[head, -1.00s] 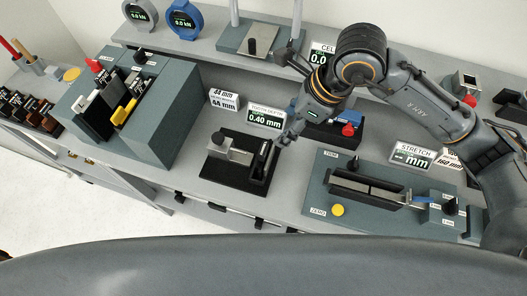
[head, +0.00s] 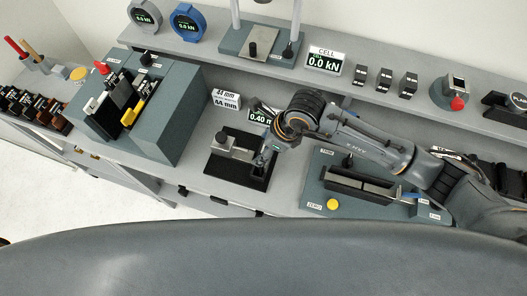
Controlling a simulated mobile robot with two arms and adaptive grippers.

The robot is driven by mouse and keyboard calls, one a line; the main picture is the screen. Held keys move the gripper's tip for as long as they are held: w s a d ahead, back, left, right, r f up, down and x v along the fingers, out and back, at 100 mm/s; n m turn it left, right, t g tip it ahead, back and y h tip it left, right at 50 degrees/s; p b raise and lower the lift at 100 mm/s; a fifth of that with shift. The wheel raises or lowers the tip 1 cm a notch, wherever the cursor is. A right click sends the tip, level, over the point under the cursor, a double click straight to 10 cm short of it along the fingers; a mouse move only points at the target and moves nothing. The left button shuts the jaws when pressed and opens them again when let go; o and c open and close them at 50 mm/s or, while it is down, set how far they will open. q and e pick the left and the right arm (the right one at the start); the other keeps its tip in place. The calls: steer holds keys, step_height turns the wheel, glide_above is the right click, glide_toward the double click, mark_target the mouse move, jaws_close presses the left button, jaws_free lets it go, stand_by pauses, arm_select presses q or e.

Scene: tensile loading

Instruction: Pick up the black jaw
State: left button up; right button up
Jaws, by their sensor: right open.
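A black tray fixture (head: 228,178) lies on the bench with a grey metal block (head: 234,149) in it. In the earlier frame, a dark upright piece, possibly the black jaw, stands at the tray's right side; my right gripper now covers most of that spot. My right gripper (head: 266,160) is open, pointing down over the tray's right end. I cannot tell whether its fingers touch anything. Several small black blocks (head: 385,80) stand on the back shelf. My left gripper is not in view.
A grey-green box (head: 170,120) with black, white and yellow handled pieces stands left of the tray. A stretch station (head: 318,195) with a yellow button (head: 333,204) lies to the right. A small 0.40 display (head: 259,116) stands behind the tray, partly covered by my arm.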

jaws_close()
steer(key=shift+w+a+r, duration=0.1)
steer(key=shift+w+r, duration=0.1)
steer(key=shift+r, duration=0.2)
step_height(320, 180, up, 8)
steer(key=b, duration=0.3)
steer(key=shift+r+b, duration=0.35)
steer(key=shift+r, duration=0.3)
steer(key=shift+s+d+f+n, duration=0.1)
steer(key=shift+d+f+n, duration=0.1)
steer(key=shift+d+n, duration=0.15)
steer(key=s+d+f+n+g+h+b, duration=0.1)
steer(key=s+d+n+g+h+b, duration=0.1)
steer(key=d+n, duration=0.7)
steer(key=s+d+f+n+g+h+b, duration=0.1)
steer(key=s+d+n+g+h+b, duration=0.1)
steer(key=d+n, duration=0.7)
steer(key=shift+d+n+g+b, duration=0.15)
steer(key=shift+n+g+b, duration=0.75)
steer(key=shift+n, duration=0.55)
